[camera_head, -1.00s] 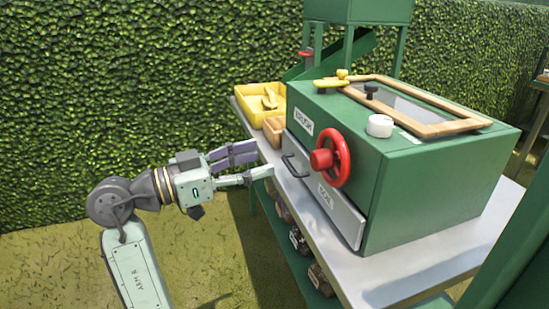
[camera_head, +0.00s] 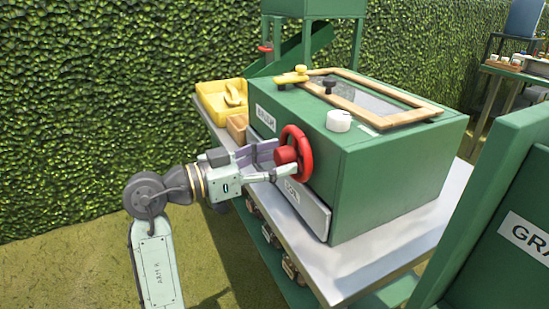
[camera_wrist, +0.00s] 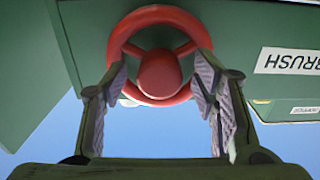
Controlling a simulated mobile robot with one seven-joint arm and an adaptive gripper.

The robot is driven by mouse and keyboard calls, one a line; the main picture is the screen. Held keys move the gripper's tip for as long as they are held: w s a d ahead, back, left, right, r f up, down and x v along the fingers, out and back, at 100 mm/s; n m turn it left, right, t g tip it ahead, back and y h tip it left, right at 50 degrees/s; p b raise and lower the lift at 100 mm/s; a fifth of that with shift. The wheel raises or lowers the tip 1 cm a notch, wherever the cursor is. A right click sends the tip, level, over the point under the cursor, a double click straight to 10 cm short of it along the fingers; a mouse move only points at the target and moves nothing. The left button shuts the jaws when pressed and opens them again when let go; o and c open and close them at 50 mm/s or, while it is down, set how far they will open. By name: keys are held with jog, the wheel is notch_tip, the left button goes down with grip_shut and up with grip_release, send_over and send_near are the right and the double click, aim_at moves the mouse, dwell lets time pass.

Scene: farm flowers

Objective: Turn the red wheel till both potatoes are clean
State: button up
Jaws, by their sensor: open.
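The red wheel (camera_head: 299,152) with its red hub (camera_head: 286,155) is on the front of the green box (camera_head: 390,175). In the head view my gripper (camera_head: 282,160) is at the wheel, its fingers reaching to either side of the hub. In the wrist view the wheel (camera_wrist: 160,22) is straight ahead, and my open fingers (camera_wrist: 160,95) stand left and right of the hub (camera_wrist: 159,73). I cannot tell whether they touch the wheel. The box's wood-framed window (camera_head: 370,102) is on top; no potatoes can be made out.
A label reading BRUSH (camera_wrist: 288,61) is beside the wheel. A yellow tray (camera_head: 222,100) stands at the metal table's far left. A green panel (camera_head: 500,220) is close at right.

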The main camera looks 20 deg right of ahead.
jog(key=shift+c, duration=0.4)
jog(key=c, duration=1.1)
